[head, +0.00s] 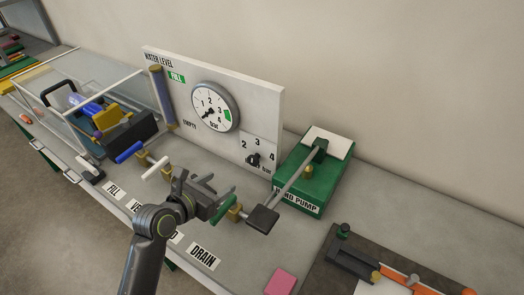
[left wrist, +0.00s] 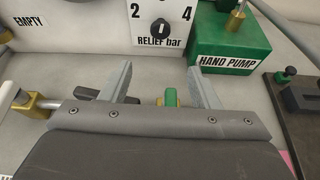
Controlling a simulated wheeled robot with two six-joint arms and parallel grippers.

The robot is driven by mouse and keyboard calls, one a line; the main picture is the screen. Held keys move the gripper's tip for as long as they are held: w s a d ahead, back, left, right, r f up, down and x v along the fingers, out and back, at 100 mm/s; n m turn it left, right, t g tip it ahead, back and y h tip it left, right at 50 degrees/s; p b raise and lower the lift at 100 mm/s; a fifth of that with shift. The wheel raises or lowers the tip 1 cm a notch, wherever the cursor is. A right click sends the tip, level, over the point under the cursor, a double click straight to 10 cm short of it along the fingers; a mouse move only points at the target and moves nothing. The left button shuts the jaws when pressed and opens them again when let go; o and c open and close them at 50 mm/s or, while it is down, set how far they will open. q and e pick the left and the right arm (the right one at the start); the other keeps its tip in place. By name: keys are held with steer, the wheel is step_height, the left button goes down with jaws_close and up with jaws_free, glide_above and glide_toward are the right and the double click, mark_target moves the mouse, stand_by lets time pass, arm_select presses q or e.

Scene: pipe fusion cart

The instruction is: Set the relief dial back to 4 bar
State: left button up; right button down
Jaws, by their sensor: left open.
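The relief dial (head: 254,159) is a small dark knob low on the white panel (head: 266,105), under the numbers 2, 3 and 4. In the left wrist view the knob (left wrist: 161,28) sits above the "RELIEF bar" label, between the 2 and the 4; I cannot tell exactly where its pointer stands. My left gripper (head: 213,186) is open and empty, in front of and below the dial, apart from it. Its two fingers (left wrist: 160,80) point toward the panel, with the knob beyond the gap. My right gripper is not in view.
A round pressure gauge (head: 215,106) is on the panel. A green hand pump (head: 312,182) with a long lever stands right of the dial. A green-handled valve (head: 226,208) is close by my left gripper. A clear tank (head: 88,100) stands left. A pink block (head: 281,283) lies in front.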

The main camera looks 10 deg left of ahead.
arm_select(q)
glide_toward(252, 162)
steer(key=x, duration=0.4)
steer(key=p+x, duration=0.1)
steer(key=x, duration=0.3)
steer(key=shift+w, duration=0.1)
steer(key=shift+x, duration=0.75)
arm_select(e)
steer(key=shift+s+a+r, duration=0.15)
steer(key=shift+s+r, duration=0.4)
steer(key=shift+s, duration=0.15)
arm_select(q)
steer(key=shift+c, duration=0.4)
